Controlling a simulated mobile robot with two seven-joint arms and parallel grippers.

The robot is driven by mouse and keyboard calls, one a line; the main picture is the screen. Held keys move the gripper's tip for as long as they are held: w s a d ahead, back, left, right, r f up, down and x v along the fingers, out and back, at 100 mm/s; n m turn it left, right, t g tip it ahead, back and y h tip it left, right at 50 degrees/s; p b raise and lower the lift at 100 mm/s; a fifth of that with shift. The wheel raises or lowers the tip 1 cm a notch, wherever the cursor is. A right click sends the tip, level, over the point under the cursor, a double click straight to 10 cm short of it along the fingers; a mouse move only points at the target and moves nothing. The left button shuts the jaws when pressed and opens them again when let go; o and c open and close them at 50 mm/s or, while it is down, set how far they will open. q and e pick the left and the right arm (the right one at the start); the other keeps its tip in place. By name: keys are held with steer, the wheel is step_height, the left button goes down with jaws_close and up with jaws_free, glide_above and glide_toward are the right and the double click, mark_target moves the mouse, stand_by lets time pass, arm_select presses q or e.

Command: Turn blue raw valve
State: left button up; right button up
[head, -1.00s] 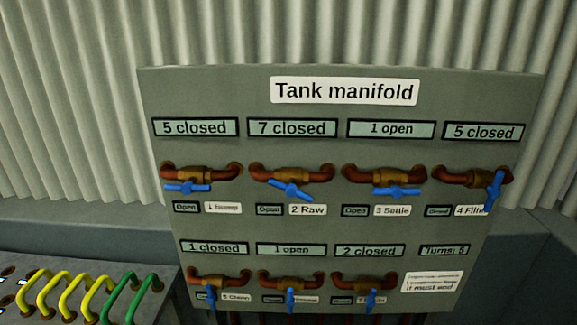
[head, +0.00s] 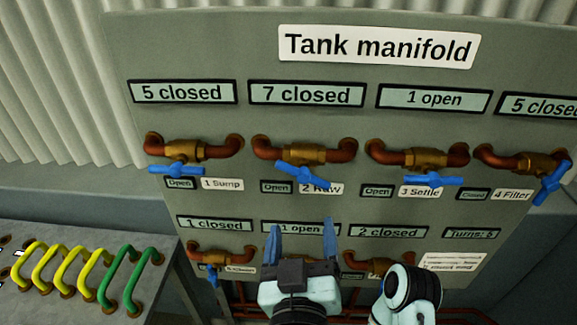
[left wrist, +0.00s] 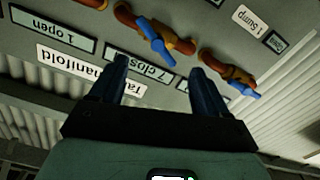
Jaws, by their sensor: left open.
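The 2 Raw valve is a copper pipe and brass body with a blue handle (head: 303,175), tilted down to the right, in the top row of the manifold panel. The display above it reads "7 closed" (head: 306,93). My left gripper (head: 302,230) is open and empty, fingers pointing up, below the 2 Raw valve and apart from it in the picture. It hides part of the lower row. In the left wrist view, the fingers (left wrist: 158,80) are spread, with the blue raw handle (left wrist: 155,42) beyond and between them. My right gripper is not in view.
Neighbouring valves 1 Sump (head: 178,169) and 3 Settle (head: 430,179) have level blue handles; 4 Filter (head: 552,183) has a steeply tilted one. Lower-row valves sit close under the displays. Yellow and green hoops (head: 85,270) stand on a bench at left.

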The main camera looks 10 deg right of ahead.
mark_target(304, 179)
arm_select(q)
steer(key=x, duration=0.4)
steer(key=p+x, duration=0.1)
steer(key=x, duration=0.7)
steer(key=shift+w+d+r+p, duration=0.15)
steer(key=shift+w+r+p, duration=0.2)
steer(key=shift+w+p, duration=0.05)
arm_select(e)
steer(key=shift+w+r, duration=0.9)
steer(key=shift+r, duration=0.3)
